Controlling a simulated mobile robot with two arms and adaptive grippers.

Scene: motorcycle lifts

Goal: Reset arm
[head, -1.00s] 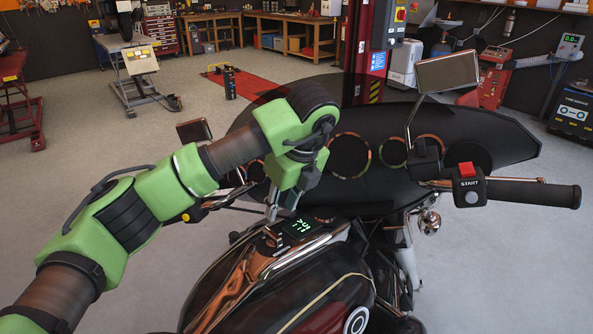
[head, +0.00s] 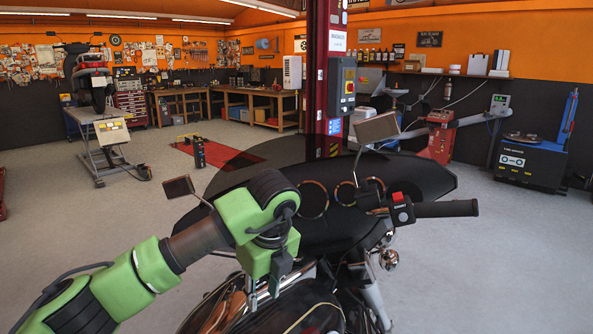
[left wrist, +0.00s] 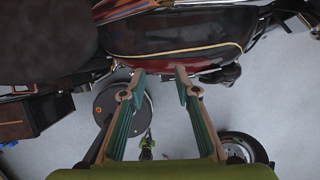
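My green left arm reaches in from the left of the head view. My left gripper (head: 263,292) points down above the motorcycle's dark tank (head: 310,308), partly hidden by its own wrist. In the left wrist view my left gripper (left wrist: 160,82) is open, with a wide gap and nothing between the fingers. The tank's dark red side (left wrist: 165,35) lies beyond the fingertips. Whether the fingers touch it I cannot tell. My right gripper is in neither view.
The motorcycle's black fairing (head: 330,222), mirror (head: 378,128) and right handlebar (head: 445,209) stand close ahead and right of my arm. A red lift post (head: 318,80) rises behind. A lift with another motorcycle (head: 90,75) is at the back left.

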